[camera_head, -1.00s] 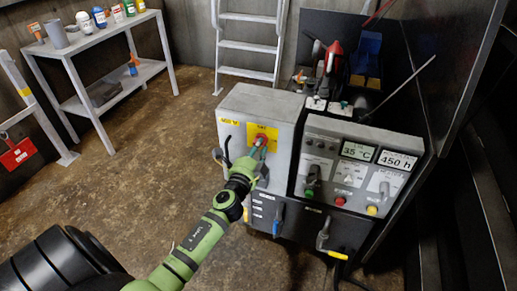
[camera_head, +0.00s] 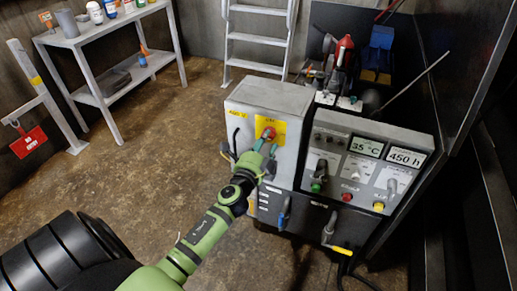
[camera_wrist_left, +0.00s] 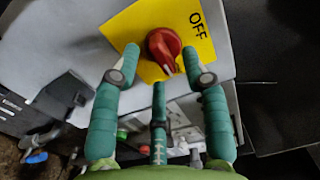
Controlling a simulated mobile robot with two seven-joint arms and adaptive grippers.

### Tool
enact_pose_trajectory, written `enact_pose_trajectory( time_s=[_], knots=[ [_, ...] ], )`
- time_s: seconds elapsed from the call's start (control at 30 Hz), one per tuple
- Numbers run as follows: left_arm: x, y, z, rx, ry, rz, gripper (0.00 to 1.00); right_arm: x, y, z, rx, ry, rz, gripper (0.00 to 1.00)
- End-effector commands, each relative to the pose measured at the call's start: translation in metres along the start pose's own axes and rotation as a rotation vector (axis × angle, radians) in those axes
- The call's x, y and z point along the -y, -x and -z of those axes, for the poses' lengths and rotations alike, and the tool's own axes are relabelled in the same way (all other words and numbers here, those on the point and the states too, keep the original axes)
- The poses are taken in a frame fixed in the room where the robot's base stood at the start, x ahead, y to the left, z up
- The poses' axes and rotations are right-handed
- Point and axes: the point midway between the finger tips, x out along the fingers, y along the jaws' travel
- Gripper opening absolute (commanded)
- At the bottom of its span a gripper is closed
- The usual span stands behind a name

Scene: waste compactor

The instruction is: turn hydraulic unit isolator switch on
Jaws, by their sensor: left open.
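The isolator switch is a red rotary knob (camera_head: 268,132) on a yellow plate, on the front of a grey cabinet (camera_head: 270,95). In the left wrist view the red knob (camera_wrist_left: 163,44) is close, with the word OFF on the yellow plate (camera_wrist_left: 192,22) beside it. My left gripper (camera_head: 267,147) is open, its teal fingers reaching up to just below the knob in the head view. In the wrist view the left gripper's fingertips (camera_wrist_left: 161,56) lie either side of the knob's lower part; I cannot tell whether they touch it. My right gripper is not in view.
A control panel (camera_head: 365,165) with displays, levers and buttons adjoins the cabinet on the right. Blue-handled (camera_head: 284,212) and yellow-handled (camera_head: 340,249) valves sit below. A shelf table (camera_head: 100,30) and ladder (camera_head: 258,38) stand behind.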

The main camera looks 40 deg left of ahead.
Motion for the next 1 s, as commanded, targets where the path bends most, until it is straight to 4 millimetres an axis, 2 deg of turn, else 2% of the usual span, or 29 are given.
enact_pose_trajectory(
  time_s=[0.3, 0.5, 0.7, 1.0],
  knots=[
    [-0.001, 0.066, -0.001, 0.002, 0.002, -0.004, 0.45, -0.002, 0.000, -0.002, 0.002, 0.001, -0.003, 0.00],
    [-0.001, 0.098, 0.000, 0.002, 0.003, -0.002, 0.45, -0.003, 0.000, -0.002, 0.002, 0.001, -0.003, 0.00],
    [0.000, 0.111, -0.001, 0.002, -0.001, 0.000, 0.45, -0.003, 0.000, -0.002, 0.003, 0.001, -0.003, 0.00],
    [0.000, 0.111, -0.001, 0.001, -0.002, 0.000, 0.45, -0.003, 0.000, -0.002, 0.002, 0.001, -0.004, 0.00]
  ],
)
